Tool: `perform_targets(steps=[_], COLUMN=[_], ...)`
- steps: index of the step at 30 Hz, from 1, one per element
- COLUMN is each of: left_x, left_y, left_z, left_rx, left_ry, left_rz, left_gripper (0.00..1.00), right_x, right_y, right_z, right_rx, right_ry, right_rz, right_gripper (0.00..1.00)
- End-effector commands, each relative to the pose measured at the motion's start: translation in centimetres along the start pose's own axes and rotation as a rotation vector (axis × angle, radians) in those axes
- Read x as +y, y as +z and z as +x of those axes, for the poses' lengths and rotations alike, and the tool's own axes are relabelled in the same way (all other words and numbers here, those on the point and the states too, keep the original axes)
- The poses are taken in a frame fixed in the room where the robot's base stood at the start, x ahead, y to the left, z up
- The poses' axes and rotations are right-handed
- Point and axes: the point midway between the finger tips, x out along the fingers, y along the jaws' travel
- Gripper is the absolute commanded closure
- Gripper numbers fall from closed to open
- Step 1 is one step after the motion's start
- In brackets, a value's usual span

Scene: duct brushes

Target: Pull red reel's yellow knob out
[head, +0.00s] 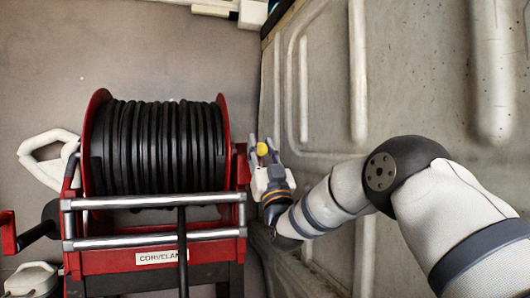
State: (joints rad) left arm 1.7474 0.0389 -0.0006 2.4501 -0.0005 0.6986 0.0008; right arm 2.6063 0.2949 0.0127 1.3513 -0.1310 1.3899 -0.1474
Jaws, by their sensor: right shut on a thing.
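The red reel (223,110) stands in the left half of the head view, wound with black hose (155,145). Its yellow knob (262,149) is on the right side of the reel. My right gripper (263,152) comes in from the right and is shut on the yellow knob, with a finger on each side of it. The knob's shaft and inner end are mostly hidden by the fingers. My left gripper is not in view.
A ribbed grey wall panel (420,80) rises close on the right, beside my right arm. The reel's frame has silver bars (150,202) in front and a red crank (8,232) at the left. Open floor (150,50) lies behind the reel.

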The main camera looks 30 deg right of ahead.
Motion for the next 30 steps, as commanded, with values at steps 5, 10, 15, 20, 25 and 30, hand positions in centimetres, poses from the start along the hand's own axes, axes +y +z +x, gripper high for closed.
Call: perform_targets(steps=[5,10,15,20,25,30], left_x=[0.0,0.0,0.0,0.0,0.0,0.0], left_y=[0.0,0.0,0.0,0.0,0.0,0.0], left_z=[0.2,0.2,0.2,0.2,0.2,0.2], left_rx=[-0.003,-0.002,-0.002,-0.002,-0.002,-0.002], left_ry=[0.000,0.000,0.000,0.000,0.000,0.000], left_rz=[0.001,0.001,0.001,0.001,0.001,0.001], left_gripper=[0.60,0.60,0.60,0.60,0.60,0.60], right_x=[-0.2,-0.2,-0.2,-0.2,-0.2,-0.2], right_y=[0.3,0.2,0.3,0.2,0.1,0.3], right_z=[0.1,0.1,0.1,0.2,-0.3,-4.2], right_rx=[0.001,0.001,0.001,0.002,0.002,-0.003], right_ry=[0.000,0.000,0.000,0.000,0.000,0.000], right_rz=[0.002,0.002,0.002,0.002,0.002,0.003], right_gripper=[1.00,1.00,0.54,0.54,0.54,0.54])
